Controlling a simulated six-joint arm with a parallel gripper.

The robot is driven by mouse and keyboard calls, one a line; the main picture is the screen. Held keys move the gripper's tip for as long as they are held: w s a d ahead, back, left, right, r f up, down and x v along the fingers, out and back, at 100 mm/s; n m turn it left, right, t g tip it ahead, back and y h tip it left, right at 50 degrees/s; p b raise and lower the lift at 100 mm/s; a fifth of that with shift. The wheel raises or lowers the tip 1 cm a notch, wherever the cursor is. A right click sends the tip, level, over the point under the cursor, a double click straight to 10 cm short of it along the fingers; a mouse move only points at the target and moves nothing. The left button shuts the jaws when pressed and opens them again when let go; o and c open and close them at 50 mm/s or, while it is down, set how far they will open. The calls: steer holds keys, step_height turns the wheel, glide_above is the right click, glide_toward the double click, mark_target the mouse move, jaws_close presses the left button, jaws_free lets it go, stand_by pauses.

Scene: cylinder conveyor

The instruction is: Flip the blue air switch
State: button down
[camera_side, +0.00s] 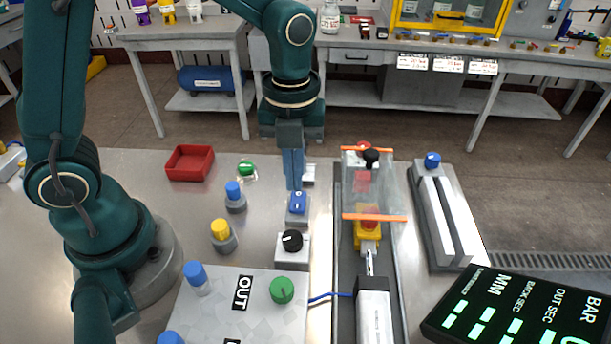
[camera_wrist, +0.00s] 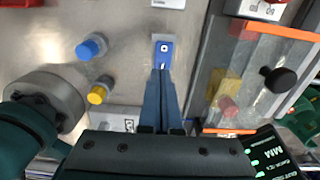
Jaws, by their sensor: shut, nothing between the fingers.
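The blue air switch (camera_side: 298,202) is a small blue rocker on a light grey base, on the metal table left of the conveyor. It also shows in the wrist view (camera_wrist: 164,50), straight ahead of the fingertips. My gripper (camera_side: 295,187) points down with its two blue fingers shut together and empty. The fingertips are right at the far edge of the switch in the side view; whether they touch it I cannot tell. In the wrist view my gripper (camera_wrist: 162,72) partly covers the near end of the switch.
A black knob (camera_side: 292,240) stands just in front of the switch. Blue and yellow buttons (camera_side: 221,231) stand to the left, with a red tray (camera_side: 190,162) behind. The conveyor with a clear orange-edged cover (camera_side: 375,216) is to the right. A panel with a green knob (camera_side: 282,290) is in front.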

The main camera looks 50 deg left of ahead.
mark_target(295, 197)
steer(key=shift+f, duration=1.7)
steer(key=shift+s+d+f, duration=0.1)
steer(key=shift+f, duration=0.2)
steer(key=shift+w+a+r, duration=0.15)
steer(key=shift+w+a, duration=0.45)
steer(key=shift+a, duration=0.05)
step_height(295, 197, up, 14)
steer(key=w, duration=0.1)
steer(key=shift+a, duration=0.45)
